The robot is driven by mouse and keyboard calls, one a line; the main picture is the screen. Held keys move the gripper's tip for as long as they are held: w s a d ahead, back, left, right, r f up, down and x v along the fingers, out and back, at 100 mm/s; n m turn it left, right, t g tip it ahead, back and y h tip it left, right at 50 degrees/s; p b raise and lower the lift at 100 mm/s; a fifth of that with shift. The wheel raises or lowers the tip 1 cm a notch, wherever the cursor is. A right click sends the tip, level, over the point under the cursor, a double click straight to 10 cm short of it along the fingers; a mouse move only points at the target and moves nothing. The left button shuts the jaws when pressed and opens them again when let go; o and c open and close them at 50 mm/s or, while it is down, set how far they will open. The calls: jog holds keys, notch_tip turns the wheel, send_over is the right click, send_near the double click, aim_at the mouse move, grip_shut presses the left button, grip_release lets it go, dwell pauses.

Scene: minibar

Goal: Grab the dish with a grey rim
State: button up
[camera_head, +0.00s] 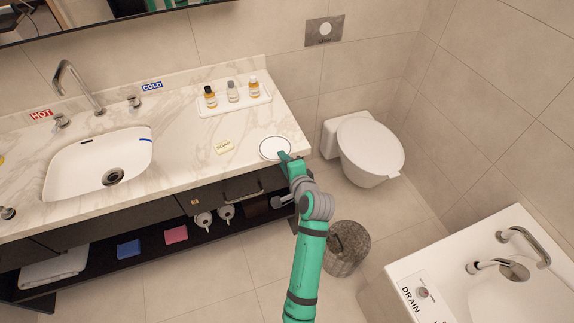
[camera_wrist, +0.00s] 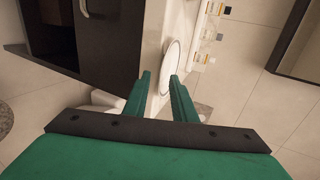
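The dish (camera_head: 273,147) is round and white with a thin darker grey rim. It lies flat near the right end of the marble counter. In the wrist view the dish (camera_wrist: 171,60) appears almost edge-on, with its near part between my fingertips. My gripper (camera_head: 285,157) is at the right side of the dish, by the counter edge. In the wrist view the gripper (camera_wrist: 160,76) is open, with a gap between its green fingers. I cannot tell whether a finger touches the dish.
The sink (camera_head: 75,170) is at left. The toilet (camera_head: 369,148) and a waste bin (camera_head: 347,250) are right of the counter.

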jog(key=shift+w, duration=0.1)
grip_shut()
jog(key=shift+a+f, duration=0.1)
jog(key=shift+s+a, duration=0.25)
jog(key=shift+s, duration=0.55)
grip_release()
jog(key=shift+d, duration=0.15)
